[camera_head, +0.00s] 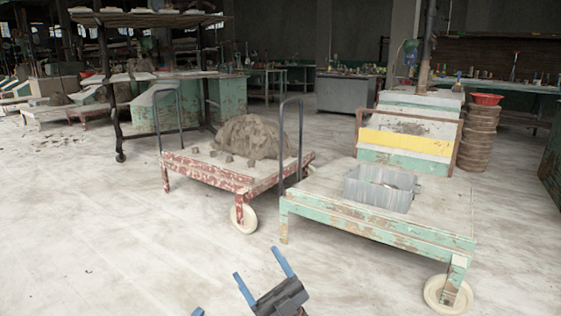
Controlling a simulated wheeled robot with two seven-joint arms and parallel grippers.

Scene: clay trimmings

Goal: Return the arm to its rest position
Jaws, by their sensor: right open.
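My right gripper (258,264) shows at the bottom centre, with two blue fingers spread apart and nothing between them. It is clear of the carts, over the floor in the picture. A small blue tip (198,312) at the bottom edge looks like part of my left gripper; the rest is out of frame. A large clay mound (248,137) and several small clay lumps sit on the red cart (205,178). A grey crate (378,188) stands on the green cart (450,222) with something light inside that I cannot make out.
The two wheeled carts stand side by side, close together, with upright dark handles. A yellow-and-white panel (405,143) stands behind the crate. A red bowl (487,99) tops a brown stack at the right. The pale floor (90,240) is open at the left and front.

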